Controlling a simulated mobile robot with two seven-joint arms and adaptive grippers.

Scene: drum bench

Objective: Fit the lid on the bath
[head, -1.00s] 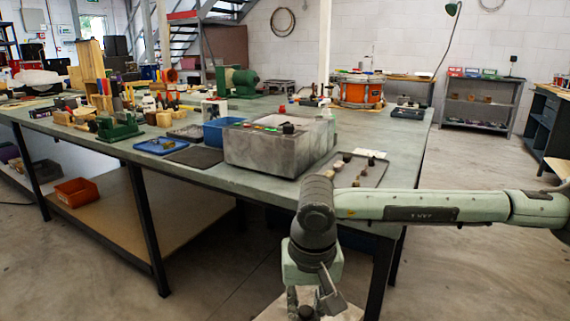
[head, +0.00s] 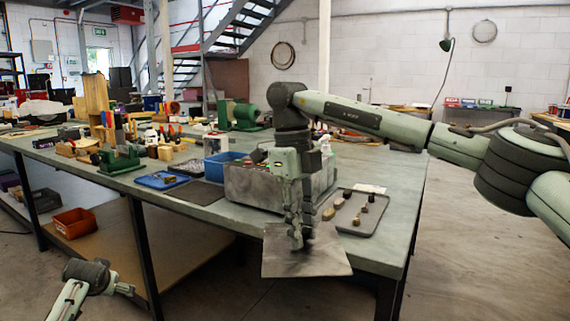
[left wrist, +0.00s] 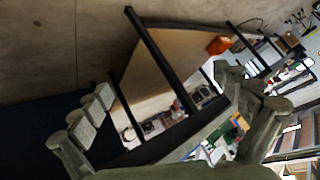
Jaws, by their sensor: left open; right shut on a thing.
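The bath is the grey metal box (head: 245,186) on the near part of the bench, partly hidden behind my right arm. The lid is a thin, flat grey plate (head: 325,262). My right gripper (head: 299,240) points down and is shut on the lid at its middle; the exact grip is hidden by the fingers. The lid hangs roughly level, in front of the bath and the bench's front edge in the picture. My left gripper (left wrist: 165,88) is open and empty in the left wrist view, away from the lid.
A dark tray (head: 372,222) with several small pieces lies right of the bath. A blue bin (head: 217,165), a dark mat (head: 193,192) and a blue tray (head: 160,181) lie to its left. An orange bin (head: 74,222) stands on the lower shelf.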

